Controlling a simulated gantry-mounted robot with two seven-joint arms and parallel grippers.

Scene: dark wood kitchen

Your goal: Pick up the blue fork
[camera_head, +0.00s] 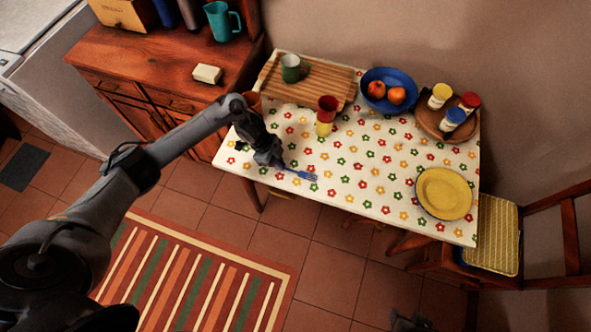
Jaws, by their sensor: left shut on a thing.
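The blue fork (303,175) is at the front left edge of the flowered table, its tines pointing right. My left gripper (279,164) is shut on the left, handle end of the fork. The gripper hides part of the handle, and I cannot tell whether the fork still touches the cloth. A dark shape at the bottom edge looks like part of my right gripper (410,322), away from the table; its fingers are too unclear to read.
The table (350,185) has clear cloth around the fork. Stacked red and yellow cups (326,114), a wooden board (325,83) with a green mug (290,68), a blue fruit bowl (372,78), a jar tray (432,127) and a yellow plate (444,194) stand farther off. A chair (494,235) is at right.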

